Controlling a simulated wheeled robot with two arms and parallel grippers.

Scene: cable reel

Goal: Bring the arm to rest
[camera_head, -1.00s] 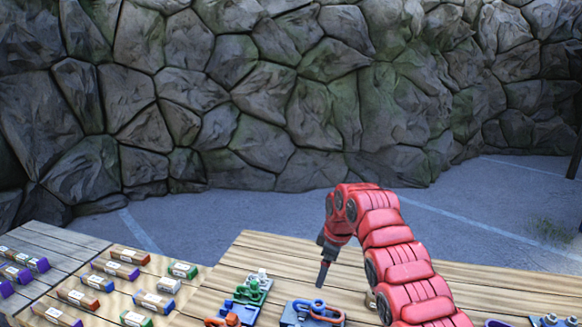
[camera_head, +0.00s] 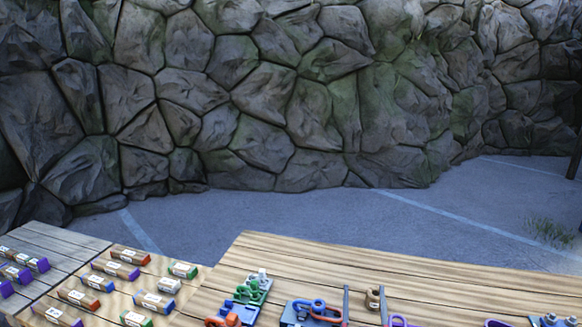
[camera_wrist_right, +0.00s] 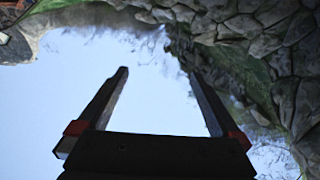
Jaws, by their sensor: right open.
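My right gripper (camera_head: 364,290) shows at the bottom edge of the head view as two thin upright fingers with a gap between them. The rest of the red right arm is out of that view. My left gripper is in neither view.
A wooden table (camera_head: 450,270) carries green, blue, orange and purple fittings; a tan fitting (camera_head: 374,298) shows between the finger outlines. Labelled blocks (camera_head: 155,302) lie on boards at the left. A stone wall (camera_head: 290,100) stands behind open paving.

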